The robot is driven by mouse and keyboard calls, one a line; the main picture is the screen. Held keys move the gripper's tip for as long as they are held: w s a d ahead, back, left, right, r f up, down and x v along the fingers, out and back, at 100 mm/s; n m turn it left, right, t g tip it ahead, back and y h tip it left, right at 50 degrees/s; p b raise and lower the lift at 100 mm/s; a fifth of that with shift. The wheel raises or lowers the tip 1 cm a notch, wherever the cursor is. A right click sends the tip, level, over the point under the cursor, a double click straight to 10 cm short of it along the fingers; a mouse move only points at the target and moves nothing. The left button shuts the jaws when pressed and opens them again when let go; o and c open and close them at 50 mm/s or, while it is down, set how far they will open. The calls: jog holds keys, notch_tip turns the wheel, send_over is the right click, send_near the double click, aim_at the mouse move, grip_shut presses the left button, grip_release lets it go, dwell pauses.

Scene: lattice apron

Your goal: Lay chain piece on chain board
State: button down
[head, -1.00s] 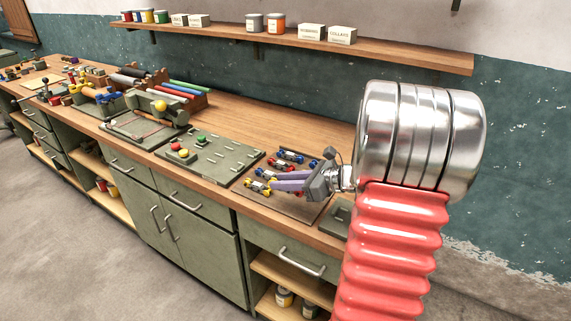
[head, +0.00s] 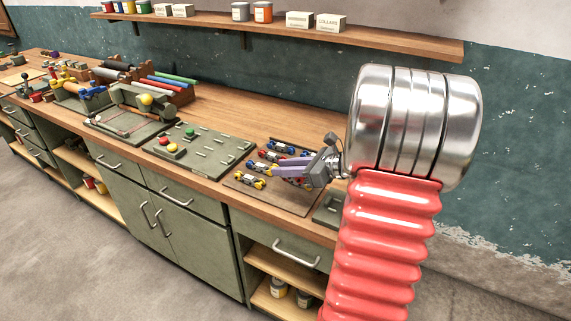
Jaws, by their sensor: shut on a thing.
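Several small chain pieces with blue, red and yellow parts lie on a flat brown tray (head: 296,203) on the bench. My gripper (head: 272,173) reaches over this tray from the right, its purple fingers pointing left. It is shut on a chain piece, but the fingers and the small scale hide most of it; I cannot tell which colour it is. A yellow and blue piece (head: 250,182) shows just left of the fingertips. A green board with pale slots, likely the chain board (head: 207,163), lies left of the tray, with red, yellow and green knobs at its left.
Another green board (head: 118,138) with a reddish line on it lies further left, before a rack of coloured rolls (head: 170,85). A small dark green tray (head: 328,210) sits right of the brown tray. A wall shelf (head: 300,35) with cans and boxes runs above.

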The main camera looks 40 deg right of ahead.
aim_at(285, 197)
jog(key=shift+f, duration=4)
jog(key=c, duration=1.4)
grip_release()
notch_tip(285, 197, up, 10)
jog(key=shift+f, duration=0.1)
